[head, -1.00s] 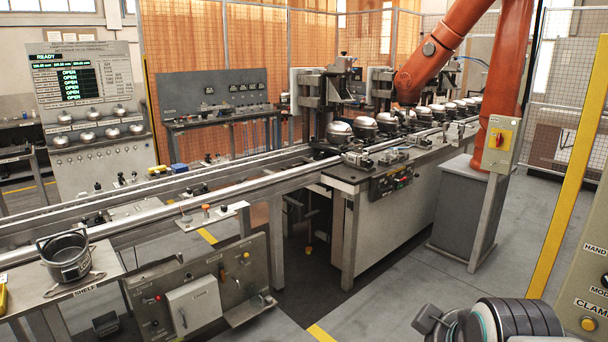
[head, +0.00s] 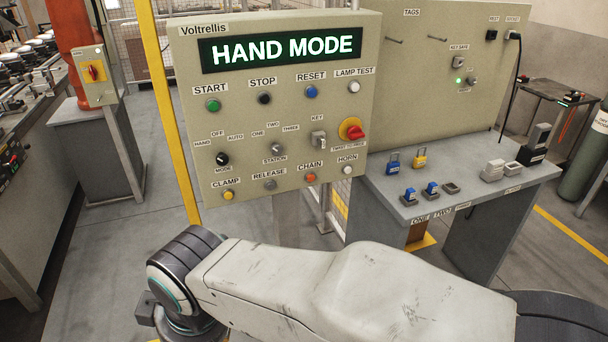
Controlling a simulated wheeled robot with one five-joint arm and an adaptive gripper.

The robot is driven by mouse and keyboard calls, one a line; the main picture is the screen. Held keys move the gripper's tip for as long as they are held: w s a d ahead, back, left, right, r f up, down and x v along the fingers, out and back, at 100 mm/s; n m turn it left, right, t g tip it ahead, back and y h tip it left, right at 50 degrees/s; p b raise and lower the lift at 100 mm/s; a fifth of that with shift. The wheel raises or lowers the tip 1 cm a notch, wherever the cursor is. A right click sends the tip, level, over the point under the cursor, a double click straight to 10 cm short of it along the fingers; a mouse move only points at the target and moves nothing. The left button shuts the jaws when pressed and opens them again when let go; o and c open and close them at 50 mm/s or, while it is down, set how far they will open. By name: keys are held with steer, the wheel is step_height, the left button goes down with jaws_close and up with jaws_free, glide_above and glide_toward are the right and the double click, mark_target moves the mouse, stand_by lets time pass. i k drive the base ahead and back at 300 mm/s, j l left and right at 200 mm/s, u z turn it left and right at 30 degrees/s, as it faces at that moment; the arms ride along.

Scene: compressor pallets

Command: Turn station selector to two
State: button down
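The station selector (head: 278,148) is a small grey knob on the beige Voltrellis panel (head: 372,60). The labels ONE, TWO and THREE arc above it and STATION is below it. Which label it points to is too small to tell. The panel's display (head: 282,49) reads HAND MODE. The black mode selector (head: 222,159) is to the left, turned toward HAND. My gripper (head: 150,312) shows only in part at the lower left, as dark pieces below my wrist. It appears below the panel and apart from the selector. Its fingers cannot be made out.
A key switch (head: 318,139) and a red emergency stop (head: 354,132) are right of the selector. Buttons lie above and below it. A yellow post (head: 172,110) stands at the panel's left edge. A bench (head: 470,205) with padlocks is at the right.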

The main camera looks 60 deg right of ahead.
mark_target(276, 149)
steer(key=z, duration=1.65)
